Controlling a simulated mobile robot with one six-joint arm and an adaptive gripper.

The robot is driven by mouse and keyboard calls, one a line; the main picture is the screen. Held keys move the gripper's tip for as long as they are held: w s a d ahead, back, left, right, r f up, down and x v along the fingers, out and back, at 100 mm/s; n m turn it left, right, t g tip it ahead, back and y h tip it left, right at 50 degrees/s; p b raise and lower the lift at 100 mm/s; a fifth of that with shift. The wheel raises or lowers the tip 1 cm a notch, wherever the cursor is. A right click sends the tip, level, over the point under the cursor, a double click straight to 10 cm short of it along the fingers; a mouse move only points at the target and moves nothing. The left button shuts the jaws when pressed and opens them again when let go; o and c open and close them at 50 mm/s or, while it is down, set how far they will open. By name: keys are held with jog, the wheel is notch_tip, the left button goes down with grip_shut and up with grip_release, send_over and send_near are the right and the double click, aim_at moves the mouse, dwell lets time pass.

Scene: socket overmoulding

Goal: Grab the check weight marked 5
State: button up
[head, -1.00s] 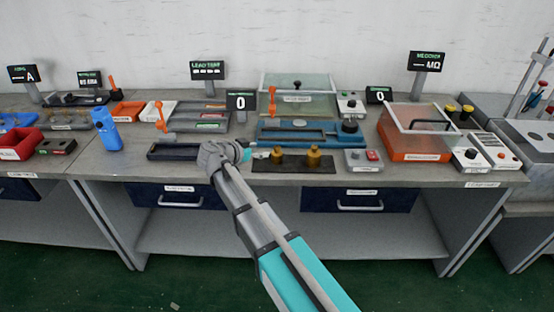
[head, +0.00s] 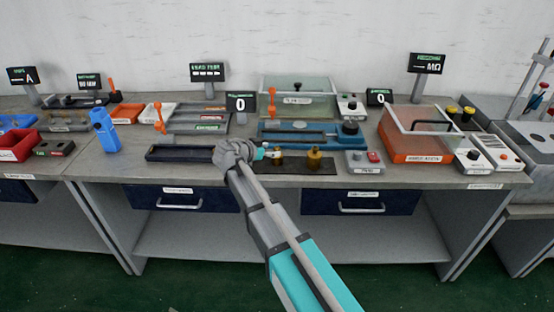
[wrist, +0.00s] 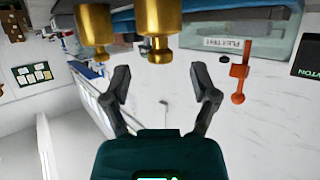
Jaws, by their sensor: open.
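Two brass check weights stand upright on a dark strip (head: 300,168) at the front of the bench. In the head view the left weight (head: 278,161) is partly hidden by my gripper (head: 266,152), and the right weight (head: 314,158) is clear. In the wrist view both weights hang from the top edge, one at left (wrist: 94,28) and one near the middle (wrist: 158,25). My gripper (wrist: 160,78) is open and empty, with its two dark fingers spread. The middle weight lies in line with the gap between them. No number on either weight can be read.
A black tray (head: 180,153) lies left of the weights.

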aim_at(276, 149)
jog(key=shift+b+x, duration=0.45)
jog(key=shift+x, duration=1.2)
jog(key=shift+c, duration=0.2)
grip_shut()
